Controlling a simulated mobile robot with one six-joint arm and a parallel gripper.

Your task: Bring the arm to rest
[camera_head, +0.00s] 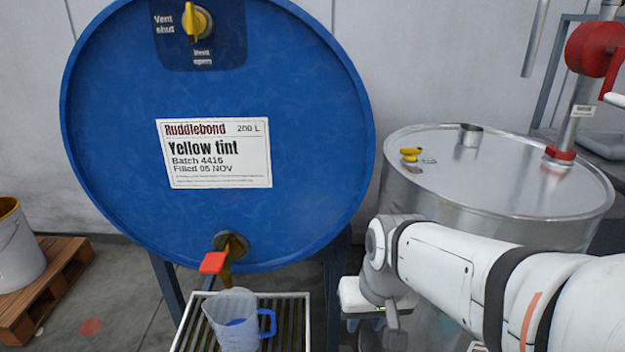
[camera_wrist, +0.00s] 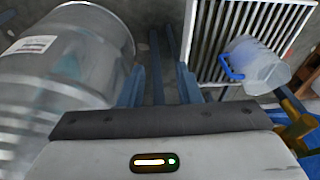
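My arm reaches in from the right in the head view. My gripper (camera_head: 372,316) hangs at its end, right of the drum stand and in front of the steel drum. I see nothing held. A clear jug (camera_head: 236,318) with a blue handle stands upright on the slatted grate (camera_head: 304,300), apart from my gripper; it also shows in the wrist view (camera_wrist: 262,66).
A blue Yellow tint drum (camera_head: 300,100) lies above the grate; its red-handled tap (camera_head: 213,262) is over the jug. A yellow vent knob (camera_head: 196,21) is at its top. A steel drum (camera_head: 480,180) stands right. A bucket (camera_head: 18,250) sits on a pallet (camera_head: 62,275) left.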

